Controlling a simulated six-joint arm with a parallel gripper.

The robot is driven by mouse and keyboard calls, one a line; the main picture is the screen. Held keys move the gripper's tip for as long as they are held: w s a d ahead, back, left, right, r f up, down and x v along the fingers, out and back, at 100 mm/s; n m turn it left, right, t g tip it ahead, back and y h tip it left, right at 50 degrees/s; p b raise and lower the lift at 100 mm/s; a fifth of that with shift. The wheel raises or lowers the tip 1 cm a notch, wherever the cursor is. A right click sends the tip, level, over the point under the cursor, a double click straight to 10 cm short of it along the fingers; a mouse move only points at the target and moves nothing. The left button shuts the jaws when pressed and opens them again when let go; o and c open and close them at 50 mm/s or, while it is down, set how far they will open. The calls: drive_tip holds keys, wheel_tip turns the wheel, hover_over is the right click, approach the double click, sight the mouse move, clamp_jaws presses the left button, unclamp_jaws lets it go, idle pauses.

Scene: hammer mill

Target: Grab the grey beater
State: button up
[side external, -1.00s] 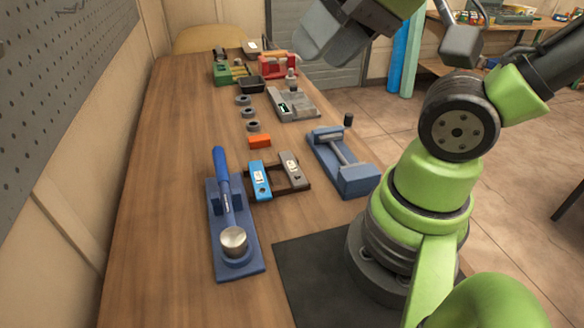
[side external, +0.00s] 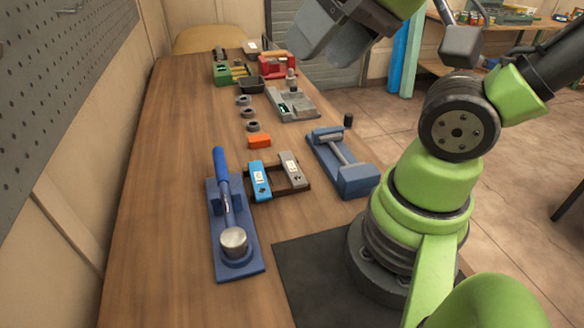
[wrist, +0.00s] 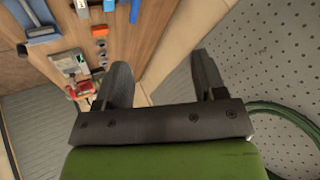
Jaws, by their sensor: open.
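The grey beater (side external: 292,169) is a flat grey bar with a pale label. It lies on the right side of a dark rack (side external: 275,190), beside a blue beater (side external: 259,180). In the wrist view, small grey and blue bars show near the top, and the grey one (wrist: 80,8) is partly cut off by the frame edge. My gripper (side external: 345,30) is high above the far right of the bench, well away from the rack. In the wrist view my gripper (wrist: 165,80) has its two dark fingers spread apart with nothing between them.
A blue lever press (side external: 233,225) stands left of the rack, and a blue vise-like fixture (side external: 343,162) stands right. An orange block (side external: 259,141) and several grey rings lie behind. Green and red fixtures stand at the far end. The bench's left strip is clear.

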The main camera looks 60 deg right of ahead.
drive_tip(key=m+g+h, duration=0.4)
drive_tip(key=m+h, duration=0.1)
hover_over(291, 165)
drive_tip(key=s+a, duration=0.3)
wheel_tip(291, 165, down, 21)
drive_tip(key=shift+d, duration=0.15)
drive_tip(key=shift+x, duration=4.5)
drive_tip(key=shift+c, duration=0.2)
drive_tip(key=c, duration=1.1)
